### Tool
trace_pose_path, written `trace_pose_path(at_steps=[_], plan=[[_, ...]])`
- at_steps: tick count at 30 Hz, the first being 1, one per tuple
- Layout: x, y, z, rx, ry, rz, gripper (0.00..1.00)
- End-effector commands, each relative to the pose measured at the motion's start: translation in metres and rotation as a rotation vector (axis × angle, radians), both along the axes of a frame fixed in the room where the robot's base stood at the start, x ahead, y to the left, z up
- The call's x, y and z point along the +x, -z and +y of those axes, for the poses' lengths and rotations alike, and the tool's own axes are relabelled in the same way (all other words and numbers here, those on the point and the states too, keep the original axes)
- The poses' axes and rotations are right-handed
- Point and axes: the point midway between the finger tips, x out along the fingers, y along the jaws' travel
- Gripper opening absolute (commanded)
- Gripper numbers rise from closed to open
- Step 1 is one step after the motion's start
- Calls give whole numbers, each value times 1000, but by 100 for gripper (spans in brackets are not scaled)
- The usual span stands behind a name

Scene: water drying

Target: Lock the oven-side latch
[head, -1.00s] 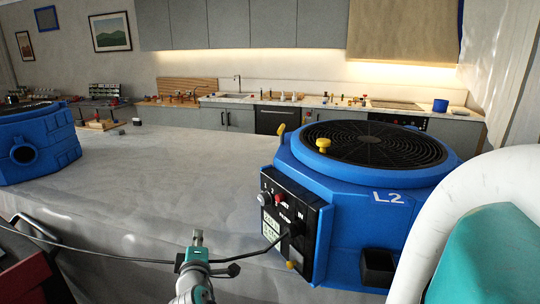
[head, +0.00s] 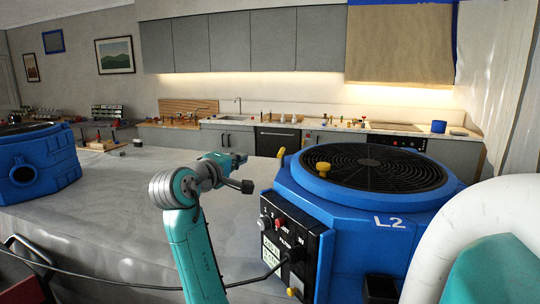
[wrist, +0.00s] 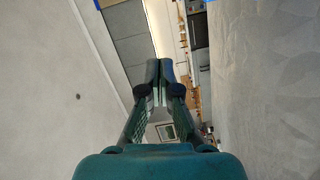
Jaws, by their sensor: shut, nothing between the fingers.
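The blue dryer marked L2 (head: 345,238) stands on the right of the grey worktop, with a round black grille (head: 385,168) on top. A yellow latch-like tab (head: 281,153) stands upright at its far left rim. The head view does not make clear which one is the oven-side latch. My gripper (head: 238,160) is raised over the worktop, left of the dryer and apart from both yellow parts. In the wrist view its fingertips (wrist: 160,67) are together and empty; neither yellow part shows there.
A control panel (head: 283,238) with a black cable faces my arm on the dryer's near left side. A second blue machine (head: 38,165) stands at far left. The worktop (head: 110,190) between them is clear. Kitchen counters and a dark oven (head: 277,142) are at the back.

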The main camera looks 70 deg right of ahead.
Motion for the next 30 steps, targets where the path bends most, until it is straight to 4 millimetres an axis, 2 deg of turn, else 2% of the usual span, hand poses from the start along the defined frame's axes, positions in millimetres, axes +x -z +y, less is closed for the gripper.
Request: trace_pose_path(at_steps=[7,11,27,30], plan=[[0,1,-1,0,-1,0,0],[-1,1,-10,-1,1,1,0],[-8,6,-104,0,1,1,0],[-25,9,-104,-2,0,-1,0]])
